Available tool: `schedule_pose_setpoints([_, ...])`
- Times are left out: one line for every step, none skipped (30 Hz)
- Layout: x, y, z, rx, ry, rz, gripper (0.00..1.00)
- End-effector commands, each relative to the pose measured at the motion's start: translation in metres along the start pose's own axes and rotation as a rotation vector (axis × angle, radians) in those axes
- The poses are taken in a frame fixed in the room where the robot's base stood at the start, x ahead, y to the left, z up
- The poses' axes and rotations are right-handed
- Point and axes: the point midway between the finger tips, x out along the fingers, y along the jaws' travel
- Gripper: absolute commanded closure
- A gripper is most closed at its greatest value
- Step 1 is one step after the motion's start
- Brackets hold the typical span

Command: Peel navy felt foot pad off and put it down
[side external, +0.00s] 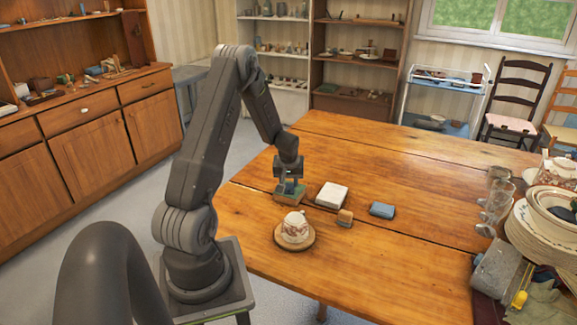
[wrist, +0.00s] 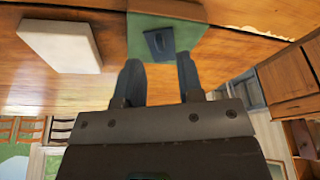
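The navy felt foot pad (wrist: 158,42) is a small dark piece lying on a green-topped block (wrist: 150,18) in the wrist view. In the side external view the block (side external: 287,200) sits on the table left of a white block, and the pad is mostly hidden by the fingers. My gripper (side external: 289,186) is pointing down just above this block. In the wrist view my gripper (wrist: 159,60) is open, with its two fingers apart and the pad seen between and just beyond their tips. I cannot tell whether the fingers touch anything.
A white block (side external: 332,195) lies right of the gripper, and it also shows in the wrist view (wrist: 62,44). Stacked plates (side external: 545,240) crowd the right.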

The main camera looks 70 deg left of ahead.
Motion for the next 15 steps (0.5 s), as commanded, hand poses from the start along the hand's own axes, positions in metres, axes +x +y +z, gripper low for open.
schedule_pose_setpoints([-0.013,0.001,-0.001,0.000,0.005,0.001,0.66])
schedule_pose_setpoints([-0.021,0.001,-0.001,0.000,0.006,0.002,0.66])
schedule_pose_setpoints([-0.030,0.001,-0.001,0.000,0.006,0.002,0.66])
schedule_pose_setpoints([-0.037,0.001,-0.001,0.000,0.006,0.002,0.66])
schedule_pose_setpoints([-0.043,0.000,-0.001,0.000,0.006,0.002,0.66])
schedule_pose_setpoints([-0.052,0.000,-0.001,0.000,0.005,0.002,0.66])
schedule_pose_setpoints([-0.058,0.000,-0.001,0.000,0.006,0.002,0.66])
schedule_pose_setpoints([-0.064,0.000,-0.001,0.000,0.004,0.002,0.66])
schedule_pose_setpoints([-0.072,0.000,-0.001,0.000,0.005,0.002,0.66])
schedule_pose_setpoints([-0.076,0.000,-0.001,0.000,0.005,0.002,0.66])
schedule_pose_setpoints([-0.081,0.000,-0.001,0.000,0.004,0.001,0.66])
schedule_pose_setpoints([-0.086,0.000,-0.001,0.000,0.003,0.001,0.66])
schedule_pose_setpoints([-0.090,0.000,-0.001,-0.001,0.003,0.001,0.66])
schedule_pose_setpoints([-0.093,0.000,0.000,-0.001,0.002,0.001,0.66])
schedule_pose_setpoints([-0.096,0.000,0.000,-0.001,0.001,0.000,0.66])
